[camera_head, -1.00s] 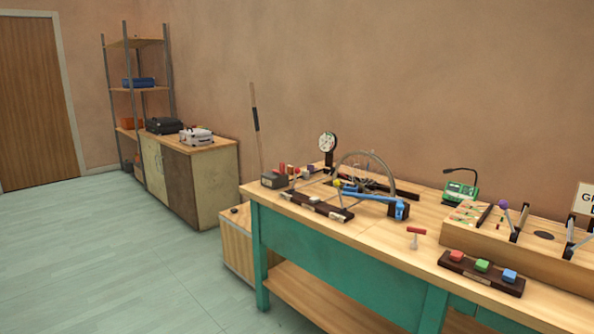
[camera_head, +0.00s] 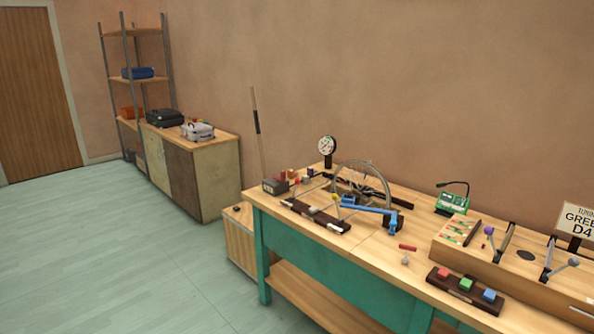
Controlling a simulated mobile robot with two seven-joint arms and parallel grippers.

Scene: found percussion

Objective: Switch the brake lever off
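A spoked wheel (camera_head: 386,186) stands upright on the wooden workbench (camera_head: 345,262). A blue arm-like part (camera_head: 368,209) reaches across its base. It may be the brake lever, but I cannot be sure, and its on or off position is too small to tell. Two other stick levers, one with a purple knob (camera_head: 489,231) and one with a grey knob (camera_head: 573,262), rise from a wooden box at the right. Neither of my grippers is in view.
A round dial gauge (camera_head: 327,146) stands behind the wheel. A dark base with red, green and blue buttons (camera_head: 464,284) sits at the bench front. A green device (camera_head: 452,202) is at the back. A cabinet (camera_head: 202,178) stands at left. Open floor (camera_head: 130,265) lies left of the bench.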

